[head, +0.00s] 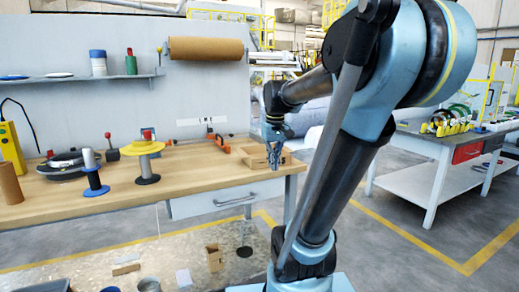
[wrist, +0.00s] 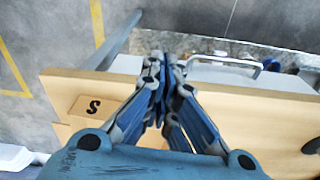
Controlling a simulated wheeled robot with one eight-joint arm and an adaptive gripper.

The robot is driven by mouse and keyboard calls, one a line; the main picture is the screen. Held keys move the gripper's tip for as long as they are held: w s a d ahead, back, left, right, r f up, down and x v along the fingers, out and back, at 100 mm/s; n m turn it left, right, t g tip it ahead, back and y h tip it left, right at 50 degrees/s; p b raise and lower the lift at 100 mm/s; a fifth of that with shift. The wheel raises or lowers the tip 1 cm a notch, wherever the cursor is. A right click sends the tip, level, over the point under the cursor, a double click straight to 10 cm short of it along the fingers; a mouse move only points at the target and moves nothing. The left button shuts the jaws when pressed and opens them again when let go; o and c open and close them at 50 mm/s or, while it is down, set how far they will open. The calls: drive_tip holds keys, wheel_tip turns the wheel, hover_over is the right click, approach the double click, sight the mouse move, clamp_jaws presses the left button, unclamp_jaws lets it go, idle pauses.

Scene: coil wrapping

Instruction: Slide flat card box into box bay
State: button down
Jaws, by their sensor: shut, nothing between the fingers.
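My gripper (head: 274,160) is shut and empty above the right end of the workbench; in the wrist view its fingertips (wrist: 165,66) meet near the bench edge. Behind it in the head view is a low tan tray-like holder (head: 250,158), partly hidden by the gripper, which may be the box bay. In the wrist view a tan piece marked with a black S (wrist: 92,107) lies on the bench left of my fingers, apart from them. I cannot tell whether it is the flat card box or a label of the bay.
The wooden workbench (head: 205,180) holds a yellow spool (head: 150,149), a blue spool (head: 95,180) and a black coil turntable (head: 68,162) at left. A brown paper roll (head: 205,48) hangs above. The bench middle is clear.

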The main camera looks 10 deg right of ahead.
drive_tip(key=shift+n+g, duration=0.3)
drive_tip(key=w+r, duration=0.1)
drive_tip(key=w, duration=0.2)
drive_tip(key=w+r, duration=0.2)
drive_tip(key=w, duration=0.2)
drive_tip(key=w+r, duration=0.2)
drive_tip(key=w, duration=0.1)
drive_tip(key=shift+w+a+r, duration=0.1)
drive_tip(key=shift+w+r, duration=0.05)
wheel_tip(320, 180, up, 3)
hover_over(259, 156)
drive_tip(key=s+d, duration=0.1)
drive_tip(key=s, duration=0.3)
drive_tip(key=shift+n+g, duration=0.3)
drive_tip(key=shift+n, duration=0.1)
drive_tip(key=f, duration=1)
drive_tip(key=shift+w+d, duration=0.15)
drive_tip(key=shift+d, duration=0.05)
drive_tip(key=shift+w+a+f, duration=0.1)
drive_tip(key=shift+w+a, duration=0.05)
drive_tip(key=shift+w, duration=0.35)
drive_tip(key=shift+w+a, duration=0.15)
drive_tip(key=shift+w, duration=0.35)
drive_tip(key=shift+w+a, duration=0.3)
drive_tip(key=shift+w, duration=0.6)
